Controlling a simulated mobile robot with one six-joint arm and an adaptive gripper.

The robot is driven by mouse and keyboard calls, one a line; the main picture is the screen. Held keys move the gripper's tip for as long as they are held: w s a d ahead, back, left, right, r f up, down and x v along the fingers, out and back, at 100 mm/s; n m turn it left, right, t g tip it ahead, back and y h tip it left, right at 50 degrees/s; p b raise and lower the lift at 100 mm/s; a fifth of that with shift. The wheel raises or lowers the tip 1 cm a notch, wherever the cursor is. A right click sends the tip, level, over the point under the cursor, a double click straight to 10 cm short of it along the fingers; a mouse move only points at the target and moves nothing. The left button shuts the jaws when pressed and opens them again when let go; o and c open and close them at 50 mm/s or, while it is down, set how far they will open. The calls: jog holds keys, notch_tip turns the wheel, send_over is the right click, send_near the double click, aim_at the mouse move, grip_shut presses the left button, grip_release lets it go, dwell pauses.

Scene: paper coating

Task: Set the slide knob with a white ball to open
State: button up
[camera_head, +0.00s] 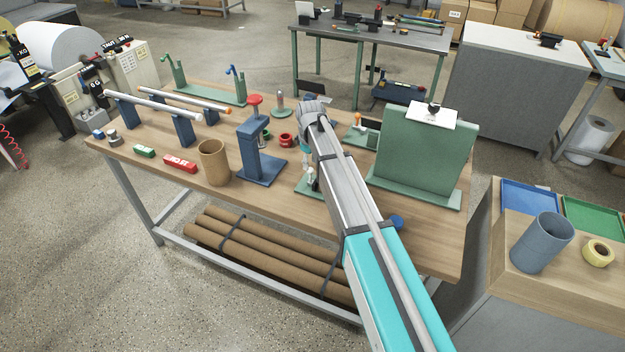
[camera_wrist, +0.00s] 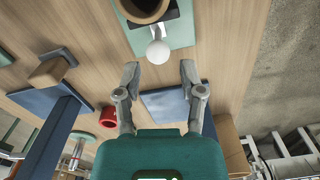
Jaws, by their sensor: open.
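The slide knob's white ball (camera_wrist: 158,52) shows in the wrist view on a short stem. It stands in front of a dark round part with a tan rim (camera_wrist: 148,18), on a green base plate (camera_wrist: 178,32). My gripper (camera_wrist: 159,72) is open and empty. Its two fingertips lie to either side of the ball, a little below it in the picture, with gaps on both sides. In the head view, my arm hides most of my gripper and part of the green base (camera_head: 304,187). I cannot tell how far along its slide the knob is.
A blue press (camera_head: 258,150) with a red top and a brown cardboard tube (camera_head: 214,162) stand to the left on the wooden table (camera_head: 150,178). A green upright panel (camera_head: 420,150) stands to the right. A red ring (camera_wrist: 108,117) shows in the wrist view.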

aim_at(310, 168)
jog(key=shift+f+b, duration=2.65)
jog(key=shift+f, duration=0.3)
jog(key=shift+c, duration=0.2)
jog(key=c, duration=0.6)
grip_shut()
jog(key=shift+a, duration=0.1)
